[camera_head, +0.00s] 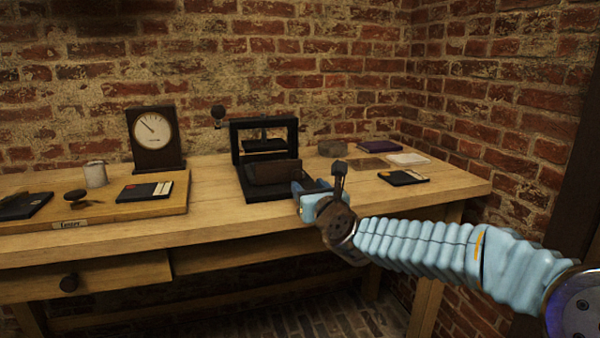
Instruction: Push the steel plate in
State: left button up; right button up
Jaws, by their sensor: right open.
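A black open frame (236,141) stands on a dark base on the wooden table. My right gripper (306,187) is open at the front right corner of the base, close to the plate's right end. I cannot tell whether it touches the plate or base. Its fingers are small and partly hidden by the wrist. My left gripper is not in view.
Right of the frame lie a dark card (404,177), a white piece (408,158) and a purple book (379,145). The front table strip is clear.

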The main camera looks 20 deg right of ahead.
aim_at(298, 174)
jog(key=w+p, duration=0.1)
jog(key=w, duration=0.5)
jog(key=shift+w+a+r+p, duration=0.15)
jog(key=shift+w+p, duration=0.1)
jog(key=shift+p, duration=0.15)
jog(key=shift+w, duration=0.5)
grip_shut()
